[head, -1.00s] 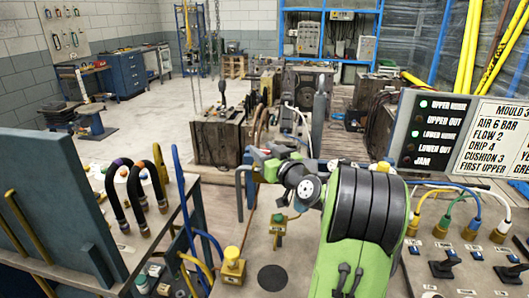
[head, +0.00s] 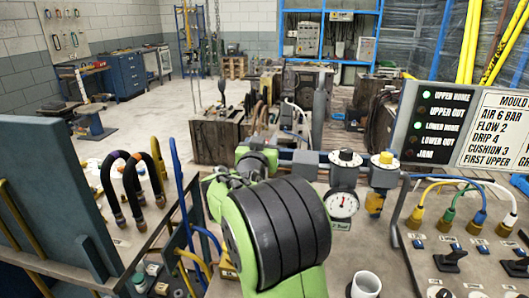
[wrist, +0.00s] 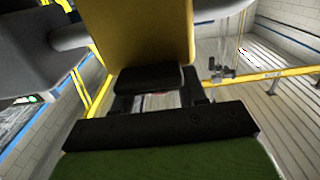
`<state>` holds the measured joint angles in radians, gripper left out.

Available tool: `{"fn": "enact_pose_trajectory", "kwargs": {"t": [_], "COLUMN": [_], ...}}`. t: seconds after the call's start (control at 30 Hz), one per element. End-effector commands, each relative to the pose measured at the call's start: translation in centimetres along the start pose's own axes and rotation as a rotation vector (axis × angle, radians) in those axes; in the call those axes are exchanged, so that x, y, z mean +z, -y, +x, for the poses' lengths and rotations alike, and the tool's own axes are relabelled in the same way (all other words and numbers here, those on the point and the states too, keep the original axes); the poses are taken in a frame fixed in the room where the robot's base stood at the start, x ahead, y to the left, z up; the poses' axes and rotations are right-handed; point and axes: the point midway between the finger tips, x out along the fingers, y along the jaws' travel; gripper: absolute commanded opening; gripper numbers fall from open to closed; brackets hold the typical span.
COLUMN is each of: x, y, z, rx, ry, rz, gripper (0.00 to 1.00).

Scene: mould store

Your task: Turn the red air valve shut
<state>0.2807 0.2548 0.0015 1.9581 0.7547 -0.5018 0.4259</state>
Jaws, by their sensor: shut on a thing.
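The red air valve does not show clearly in the head view; my green and black arm covers the left part of the grey air pipe (head: 308,157). My gripper is hidden behind my arm there. A large yellow block with a dark pad fills the top middle of that view. A round pressure gauge (head: 343,204) hangs from the pipe, right of my arm.
Black hoses (head: 111,188) arch at the left by a blue-grey panel (head: 45,190). A lamp board (head: 425,125) and coloured cables stand at the right. A white cup (head: 365,285) is at the front. A yellow-topped fitting (head: 383,172) is on the pipe.

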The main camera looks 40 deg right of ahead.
Motion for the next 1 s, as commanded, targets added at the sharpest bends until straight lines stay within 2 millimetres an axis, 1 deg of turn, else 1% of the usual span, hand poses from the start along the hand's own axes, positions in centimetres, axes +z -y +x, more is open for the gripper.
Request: {"fn": "enact_pose_trajectory", "kwargs": {"t": [0.03,0.1,0.6,0.8,1.0], "x": [0.7,0.7,-0.2,-0.3,-0.1], "y": [0.5,0.5,0.3,0.2,0.1], "z": [-0.1,0.0,0.1,0.1,0.1], "rx": [0.034,0.101,0.554,0.678,0.753], "ry": [-0.004,-0.002,0.003,0.003,0.003], "rz": [0.003,0.004,-0.008,-0.008,-0.006], "gripper": [0.11,0.11,0.11,0.11,0.11]}}
